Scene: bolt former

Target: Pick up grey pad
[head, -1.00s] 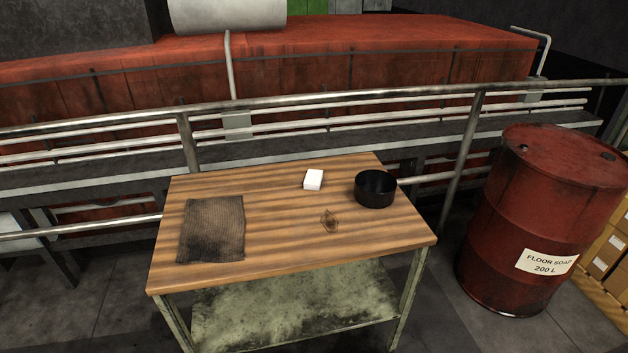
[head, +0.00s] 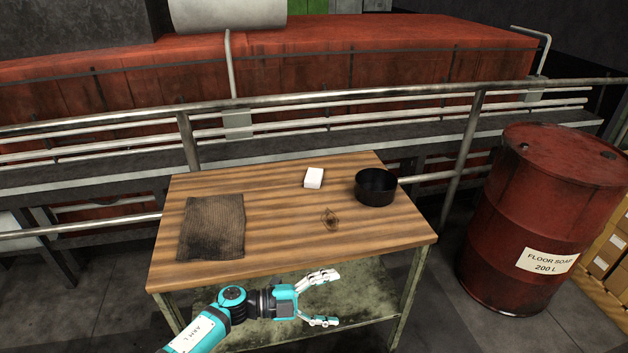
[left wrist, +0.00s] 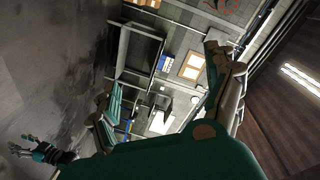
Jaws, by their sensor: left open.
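A dark grey, ribbed, stained pad (head: 211,228) lies flat on the left part of the wooden table top (head: 275,245). It is the only thing there that looks like the grey pad. My left gripper (head: 326,297) is open and empty. In the head view it shows in front of the table's front edge, right of and nearer than the pad, and apart from it. The left wrist view shows its spread fingers (left wrist: 160,95) with nothing between them, and neither pad nor table top can be made out. A small gripper (left wrist: 30,148), seemingly my right one, shows at that view's lower left.
A white block (head: 313,178) and a black round bowl (head: 376,188) stand at the table's back right. A small brownish mark or thin thing (head: 330,219) lies in front of them. A metal railing (head: 300,98) runs behind. A red drum (head: 540,215) stands at right.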

